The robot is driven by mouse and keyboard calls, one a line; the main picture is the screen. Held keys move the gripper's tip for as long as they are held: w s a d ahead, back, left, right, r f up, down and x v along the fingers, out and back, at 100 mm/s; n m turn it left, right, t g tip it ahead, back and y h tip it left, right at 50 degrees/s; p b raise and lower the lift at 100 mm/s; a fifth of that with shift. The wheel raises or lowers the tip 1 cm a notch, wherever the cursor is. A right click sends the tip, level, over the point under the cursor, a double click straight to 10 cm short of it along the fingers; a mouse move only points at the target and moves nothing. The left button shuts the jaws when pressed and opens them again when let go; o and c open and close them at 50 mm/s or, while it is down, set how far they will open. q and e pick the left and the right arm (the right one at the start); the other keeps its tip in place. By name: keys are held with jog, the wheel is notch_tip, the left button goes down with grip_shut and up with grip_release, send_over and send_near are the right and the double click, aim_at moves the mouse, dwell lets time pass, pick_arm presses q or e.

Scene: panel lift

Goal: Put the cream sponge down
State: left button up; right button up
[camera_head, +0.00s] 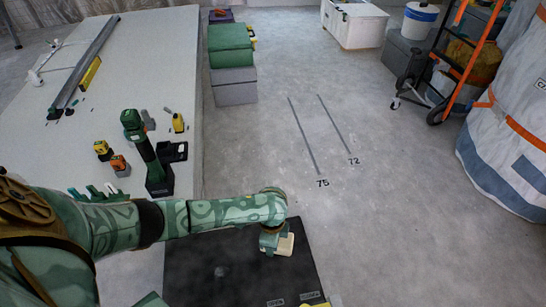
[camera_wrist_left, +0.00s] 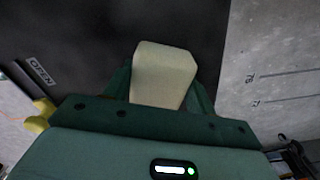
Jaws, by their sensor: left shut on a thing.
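My left gripper (camera_head: 274,243) is shut on the cream sponge (camera_head: 285,246), over the dark mat (camera_head: 205,268) near its upper right corner. In the left wrist view, the block-shaped sponge (camera_wrist_left: 165,68) sits between the two dark green fingers of the gripper (camera_wrist_left: 160,90) and sticks out past them. I cannot tell how high the sponge is above the mat. My right gripper is not in view.
A long pale table (camera_head: 75,75) with a green cordless tool (camera_head: 147,150) and several small items stands at the left. Grey floor (camera_head: 260,130) with lines marked 75 and 72 is open ahead. Green and grey boxes (camera_head: 233,85) stand beside the table; an orange-framed cart (camera_head: 465,75) is at the right.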

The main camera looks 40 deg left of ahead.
pick_arm(q)
jog(key=o, duration=0.9)
jog(key=shift+f, duration=0.15)
jog(key=shift+r, duration=0.4)
notch_tip(320, 180, up, 12)
jog(key=p, duration=0.7)
jog(key=shift+s+f+p, duration=0.15)
jog(key=shift+f+p, duration=0.05)
jog(key=shift+p, duration=0.2)
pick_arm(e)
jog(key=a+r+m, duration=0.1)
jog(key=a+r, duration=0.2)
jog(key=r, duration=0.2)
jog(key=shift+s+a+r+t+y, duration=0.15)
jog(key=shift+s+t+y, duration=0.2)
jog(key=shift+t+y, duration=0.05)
pick_arm(q)
jog(key=shift+s+f, duration=0.1)
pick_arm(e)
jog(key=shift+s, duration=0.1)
